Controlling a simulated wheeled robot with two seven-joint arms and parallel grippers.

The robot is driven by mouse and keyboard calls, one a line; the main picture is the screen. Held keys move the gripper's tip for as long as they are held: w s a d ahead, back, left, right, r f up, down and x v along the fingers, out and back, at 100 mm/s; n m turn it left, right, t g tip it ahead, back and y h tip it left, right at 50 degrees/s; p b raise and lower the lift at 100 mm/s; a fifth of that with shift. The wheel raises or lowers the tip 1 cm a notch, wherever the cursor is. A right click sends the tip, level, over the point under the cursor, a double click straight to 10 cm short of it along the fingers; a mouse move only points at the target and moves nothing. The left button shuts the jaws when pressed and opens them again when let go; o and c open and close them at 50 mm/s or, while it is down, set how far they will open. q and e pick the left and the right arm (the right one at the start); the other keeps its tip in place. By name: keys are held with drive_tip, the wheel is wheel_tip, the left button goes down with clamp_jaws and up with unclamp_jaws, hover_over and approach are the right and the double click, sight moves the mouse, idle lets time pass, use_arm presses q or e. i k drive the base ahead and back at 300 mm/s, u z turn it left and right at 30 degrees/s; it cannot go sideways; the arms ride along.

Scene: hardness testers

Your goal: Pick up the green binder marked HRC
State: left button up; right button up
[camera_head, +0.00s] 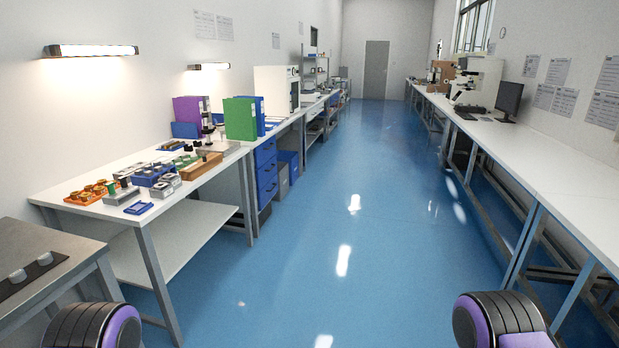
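A green binder (239,119) stands upright towards the far end of the white workbench on the left, with a blue binder (260,114) close behind its right side. No HRC marking on it is readable at this distance. A purple binder (190,109) stands to its left, behind a microscope-like instrument. Neither of my grippers shows; only rounded black and purple parts of my own body show at the bottom left and bottom right. The green binder is well away from me, and nothing holds it.
The left workbench (72,208) carries an orange tray (88,194), blue trays and small metal parts in front of the binders. A steel table (40,262) is at the near left. A long white bench (560,160) lines the right wall. The blue floor (300,230) between is clear.

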sight(239, 113)
drive_tip(key=z, duration=0.7)
drive_tip(key=i, duration=1.2)
drive_tip(key=z, duration=0.35)
drive_tip(key=i, duration=1.45)
drive_tip(key=u, duration=1.15)
drive_tip(key=i, duration=0.95)
drive_tip(key=u, duration=0.85)
